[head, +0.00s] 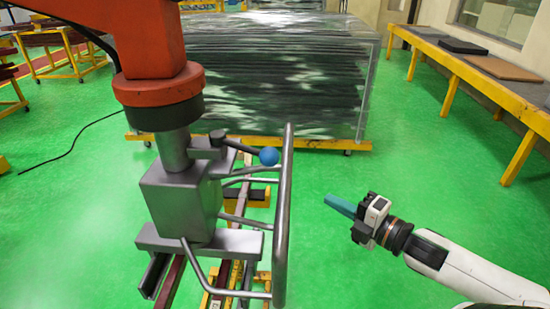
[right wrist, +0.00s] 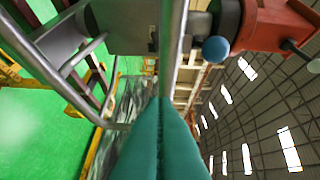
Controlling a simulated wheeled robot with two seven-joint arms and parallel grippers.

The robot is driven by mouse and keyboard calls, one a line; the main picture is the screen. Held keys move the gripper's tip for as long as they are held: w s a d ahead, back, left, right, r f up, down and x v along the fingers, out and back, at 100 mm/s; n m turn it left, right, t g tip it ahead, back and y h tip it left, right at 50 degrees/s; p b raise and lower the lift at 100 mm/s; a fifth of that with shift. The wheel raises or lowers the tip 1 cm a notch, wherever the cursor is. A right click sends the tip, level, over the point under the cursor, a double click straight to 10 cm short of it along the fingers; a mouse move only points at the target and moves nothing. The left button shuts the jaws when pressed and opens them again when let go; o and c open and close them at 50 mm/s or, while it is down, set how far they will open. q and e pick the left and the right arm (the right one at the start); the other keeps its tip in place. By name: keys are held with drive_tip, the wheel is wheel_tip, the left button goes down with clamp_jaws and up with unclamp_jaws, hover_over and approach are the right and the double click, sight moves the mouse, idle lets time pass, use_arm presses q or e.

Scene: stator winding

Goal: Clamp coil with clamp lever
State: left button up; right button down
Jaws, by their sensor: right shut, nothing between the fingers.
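The clamp lever (head: 240,147) is a dark rod with a blue ball knob (head: 269,156) at its right end, on top of the grey clamp head (head: 180,200). The knob also shows in the right wrist view (right wrist: 216,49), upper right of the fingertips. Dark red bars (head: 172,281), perhaps the coil, run under the clamp head; whether the jaws touch them is hidden. My right gripper (head: 327,199) has teal fingers pressed together and empty. It is right of and lower than the knob in the head view, apart from it. My left gripper is out of view.
A grey tubular handle (head: 283,220) stands between the clamp lever and my right gripper. An orange arm (head: 160,85) carries the clamp head. A wrapped stack (head: 275,75) on a yellow cart is behind. Green floor is clear around my right arm.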

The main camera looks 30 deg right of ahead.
drive_tip(key=a+r+n+y, duration=0.4)
drive_tip(key=a+r, duration=0.3)
drive_tip(key=p+x, duration=0.1)
drive_tip(key=x, duration=0.5)
drive_tip(key=shift+w+a+r+p, duration=0.15)
drive_tip(key=shift+w+p, duration=0.1)
drive_tip(key=shift+p, duration=0.15)
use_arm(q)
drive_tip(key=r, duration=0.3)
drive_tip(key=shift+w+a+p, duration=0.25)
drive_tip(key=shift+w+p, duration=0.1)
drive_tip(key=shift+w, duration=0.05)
use_arm(e)
drive_tip(key=shift+w+a+h, duration=0.15)
drive_tip(key=shift+w+a, duration=0.1)
drive_tip(key=shift+w, duration=0.25)
drive_tip(key=shift+w+a+h, duration=0.15)
drive_tip(key=shift+w+a, duration=0.05)
drive_tip(key=shift+w, duration=0.3)
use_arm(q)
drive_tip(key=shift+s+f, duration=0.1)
use_arm(e)
drive_tip(key=shift+w+f, duration=0.1)
drive_tip(key=shift+f, duration=0.15)
